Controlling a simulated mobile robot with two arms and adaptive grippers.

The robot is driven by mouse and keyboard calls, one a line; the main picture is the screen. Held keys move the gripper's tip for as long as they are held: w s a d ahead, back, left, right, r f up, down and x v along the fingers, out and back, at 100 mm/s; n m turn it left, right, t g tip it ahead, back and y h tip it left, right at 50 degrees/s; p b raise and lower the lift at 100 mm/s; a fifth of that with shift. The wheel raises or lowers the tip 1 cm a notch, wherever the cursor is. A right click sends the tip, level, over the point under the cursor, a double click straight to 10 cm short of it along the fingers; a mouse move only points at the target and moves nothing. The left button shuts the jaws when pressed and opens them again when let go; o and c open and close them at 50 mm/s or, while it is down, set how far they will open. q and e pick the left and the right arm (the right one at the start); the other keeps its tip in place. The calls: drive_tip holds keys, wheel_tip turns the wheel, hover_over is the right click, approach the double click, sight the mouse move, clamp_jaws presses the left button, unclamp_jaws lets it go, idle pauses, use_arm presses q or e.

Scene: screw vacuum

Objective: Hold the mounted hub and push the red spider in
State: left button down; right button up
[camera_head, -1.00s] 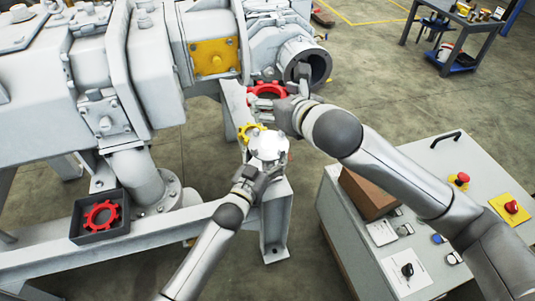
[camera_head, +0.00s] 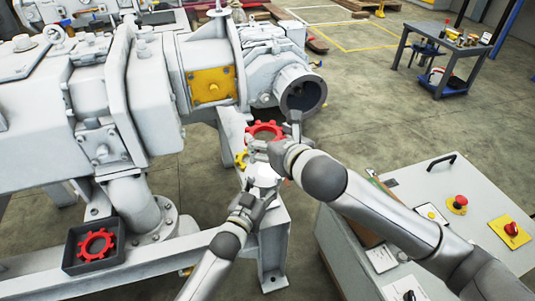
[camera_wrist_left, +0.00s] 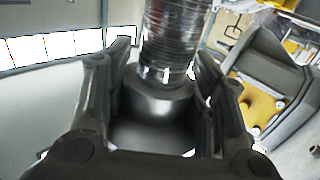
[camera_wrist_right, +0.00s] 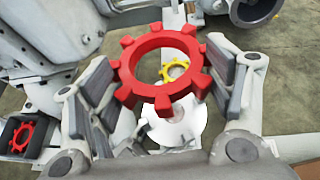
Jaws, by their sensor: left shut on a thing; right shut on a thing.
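The red spider (camera_head: 265,125), a toothed ring, is held by my right gripper (camera_head: 277,140). In the right wrist view the red spider (camera_wrist_right: 128,75) lies between the two pads of my right gripper (camera_wrist_right: 165,85). The mounted hub (camera_head: 263,174), pale and round, is below the spider in the head view. My left gripper (camera_head: 250,200) is shut on it from the front. In the left wrist view the jaws flank the hub's smooth cylinder (camera_wrist_left: 155,105). The spider appears above the hub's face (camera_wrist_right: 180,125), with a visible gap. The contact points of the left jaws are partly hidden.
A yellow toothed ring (camera_head: 241,158) is beside the hub. A dark tray (camera_head: 84,267) at lower left holds another red ring (camera_head: 95,243). The pump's open pipe (camera_head: 302,90) is close behind my right gripper. A control cabinet (camera_head: 440,205) stands at right.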

hover_over(269, 179)
drive_tip(key=shift+h, duration=0.3)
wheel_tip(269, 179, down, 4)
drive_tip(key=shift+f, duration=0.1)
drive_tip(key=shift+f, duration=1.9)
drive_tip(key=shift+f, duration=0.2)
